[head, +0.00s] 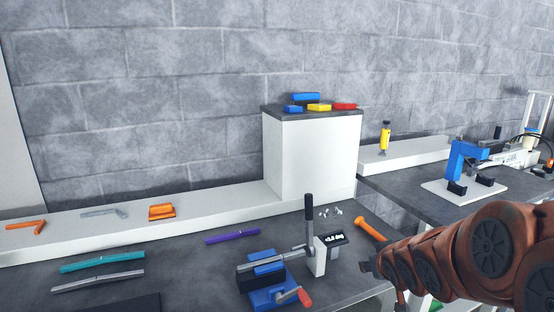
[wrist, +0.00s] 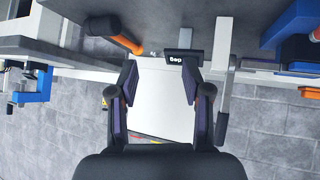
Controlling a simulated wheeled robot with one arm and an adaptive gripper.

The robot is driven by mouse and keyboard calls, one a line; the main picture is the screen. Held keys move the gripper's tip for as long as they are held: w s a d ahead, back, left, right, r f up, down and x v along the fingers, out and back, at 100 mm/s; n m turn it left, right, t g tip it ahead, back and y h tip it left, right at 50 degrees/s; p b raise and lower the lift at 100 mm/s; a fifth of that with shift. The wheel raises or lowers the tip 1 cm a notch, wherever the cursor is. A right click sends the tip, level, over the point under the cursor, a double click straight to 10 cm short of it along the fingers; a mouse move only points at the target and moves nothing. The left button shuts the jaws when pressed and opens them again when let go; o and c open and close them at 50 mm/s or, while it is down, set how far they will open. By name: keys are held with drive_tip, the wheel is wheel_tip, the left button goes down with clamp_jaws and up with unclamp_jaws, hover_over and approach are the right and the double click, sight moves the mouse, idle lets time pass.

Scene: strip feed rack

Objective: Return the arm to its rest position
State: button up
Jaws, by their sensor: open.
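My arm (head: 450,255) is reddish brown and reaches in from the right edge of the head view, over the front right of the dark bench. My gripper (head: 370,263) is at its left end, small and dark there, close to the orange-handled tool (head: 369,229). In the wrist view my gripper (wrist: 160,70) is open, its two dark fingers with purple pads wide apart. Nothing shows held between them; the white block (wrist: 160,105) lies beyond the gap.
A blue clamp fixture (head: 268,290) with an upright black lever (head: 309,215) stands left of my gripper. A small display (head: 333,239) sits beside it. Teal (head: 102,262) and purple (head: 232,237) strips lie farther left. A blue press (head: 462,160) stands on the right bench.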

drive_tip(key=s+a+g+p, duration=0.1)
drive_tip(key=s+a+g, duration=0.1)
drive_tip(key=s, duration=1)
drive_tip(key=s+a+m+g+p, duration=0.1)
drive_tip(key=s+g, duration=0.4)
drive_tip(key=s, duration=0.7)
drive_tip(key=s+a+g, duration=0.3)
drive_tip(key=s+g, duration=0.1)
drive_tip(key=s, duration=0.8)
drive_tip(key=shift+s+m+y+p, duration=0.3)
drive_tip(key=shift+m+p, duration=0.1)
drive_tip(key=shift+f, duration=0.1)
drive_tip(key=shift+c, duration=0.7)
drive_tip(key=shift+d, duration=0.15)
